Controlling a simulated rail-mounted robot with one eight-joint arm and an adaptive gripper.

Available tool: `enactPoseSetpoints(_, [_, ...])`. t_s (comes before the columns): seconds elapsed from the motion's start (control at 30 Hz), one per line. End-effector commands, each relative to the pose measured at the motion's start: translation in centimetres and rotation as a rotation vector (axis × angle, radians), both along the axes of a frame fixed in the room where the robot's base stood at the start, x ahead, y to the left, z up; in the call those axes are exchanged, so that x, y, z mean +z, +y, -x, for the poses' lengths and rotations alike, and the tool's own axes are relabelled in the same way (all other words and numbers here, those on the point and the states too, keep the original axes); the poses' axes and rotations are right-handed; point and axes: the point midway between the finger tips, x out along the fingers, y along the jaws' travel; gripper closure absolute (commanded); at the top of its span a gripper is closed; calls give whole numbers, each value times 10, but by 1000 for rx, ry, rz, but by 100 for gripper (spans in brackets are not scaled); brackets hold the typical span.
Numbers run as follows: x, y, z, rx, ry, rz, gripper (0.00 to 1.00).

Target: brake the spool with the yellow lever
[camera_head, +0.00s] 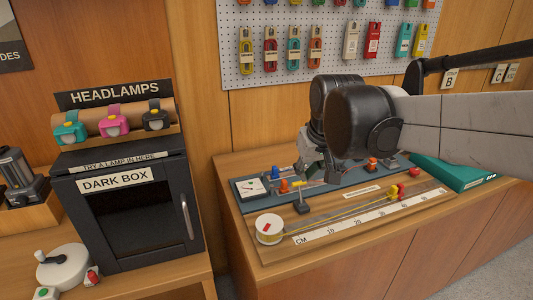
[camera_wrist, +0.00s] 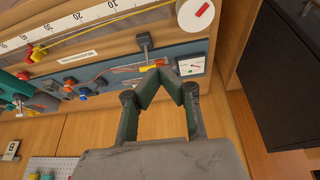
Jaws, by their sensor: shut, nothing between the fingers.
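The spool (camera_head: 268,229), white with a red mark and yellow cord, sits at the left front of the wooden board. Just behind it is a lever (camera_head: 301,205) with a dark arm and a yellow end (camera_head: 298,184). In the wrist view the spool (camera_wrist: 196,14) is at the top edge and the yellow lever end (camera_wrist: 150,68) is right by my fingertips. My gripper (camera_wrist: 160,70) is shut and empty. Whether it touches the lever I cannot tell. In the head view my gripper (camera_head: 306,175) is over the blue-grey panel, partly hiding it.
Yellow cord runs along a centimetre scale (camera_head: 365,213) to yellow and red pieces (camera_head: 396,192). A dial (camera_head: 251,188), an orange knob (camera_head: 284,186) and a blue knob (camera_head: 278,172) are close left of my gripper. A teal box (camera_head: 450,173) lies right; a dark box (camera_head: 130,215) stands left.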

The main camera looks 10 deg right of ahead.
Motion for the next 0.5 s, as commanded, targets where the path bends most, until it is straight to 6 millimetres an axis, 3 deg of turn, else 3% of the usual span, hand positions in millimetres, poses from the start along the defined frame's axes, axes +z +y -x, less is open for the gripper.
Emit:
enactPoseSetpoints(0.2, [5,-7,-46,14,53,3,100])
enactPoseSetpoints(0.5, [-4,-17,-104,35,127,5,100])
